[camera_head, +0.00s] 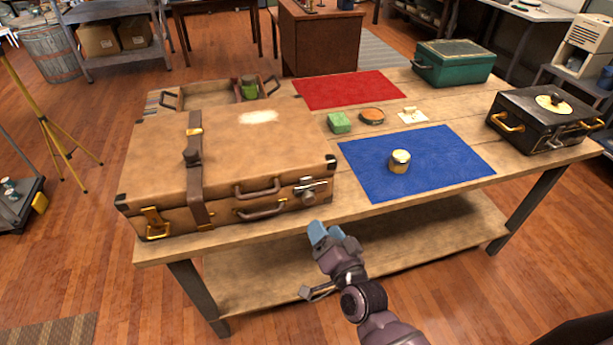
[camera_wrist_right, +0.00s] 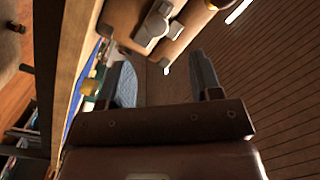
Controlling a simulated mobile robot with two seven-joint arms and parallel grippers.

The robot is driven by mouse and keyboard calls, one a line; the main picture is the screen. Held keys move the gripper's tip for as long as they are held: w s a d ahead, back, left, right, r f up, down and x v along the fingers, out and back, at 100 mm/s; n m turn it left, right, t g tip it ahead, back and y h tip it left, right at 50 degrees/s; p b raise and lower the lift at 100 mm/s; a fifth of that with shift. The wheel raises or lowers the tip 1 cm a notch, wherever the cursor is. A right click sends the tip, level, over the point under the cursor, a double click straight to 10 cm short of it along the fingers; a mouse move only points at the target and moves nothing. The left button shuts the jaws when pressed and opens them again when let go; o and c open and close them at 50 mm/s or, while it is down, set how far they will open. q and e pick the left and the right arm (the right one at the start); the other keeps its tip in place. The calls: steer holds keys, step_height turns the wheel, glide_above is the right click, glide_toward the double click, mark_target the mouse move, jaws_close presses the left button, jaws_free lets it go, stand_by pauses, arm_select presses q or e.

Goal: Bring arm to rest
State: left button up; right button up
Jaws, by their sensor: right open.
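My right gripper (camera_head: 328,234) hangs in front of the table's near edge, close to the suitcase's front right corner. In the right wrist view its two fingers (camera_wrist_right: 165,82) are apart with nothing between them. The right arm comes in from the bottom of the head view. A brown leather suitcase (camera_head: 270,140) lies shut on the left of the wooden table (camera_head: 330,207); its latch side also shows beyond the fingers in the right wrist view (camera_wrist_right: 185,28). My left gripper is in neither view.
Behind are a red mat (camera_head: 350,89), a green block (camera_head: 339,123) and a round tin (camera_head: 371,116). A black case (camera_head: 530,122) and a green box (camera_head: 453,64) stand right. Open floor lies in front.

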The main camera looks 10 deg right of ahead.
steer(key=s+d+f+n+g+h, duration=0.1)
steer(key=s+d+f+n+g, duration=0.2)
steer(key=s, duration=0.5)
steer(key=s+d+f+n+g+h, duration=0.2)
steer(key=s+d+f+n, duration=0.3)
steer(key=s+d+f, duration=0.3)
steer(key=shift+s+d+f+g, duration=0.25)
steer(key=shift+s+d+g, duration=0.55)
steer(key=shift+d, duration=0.15)
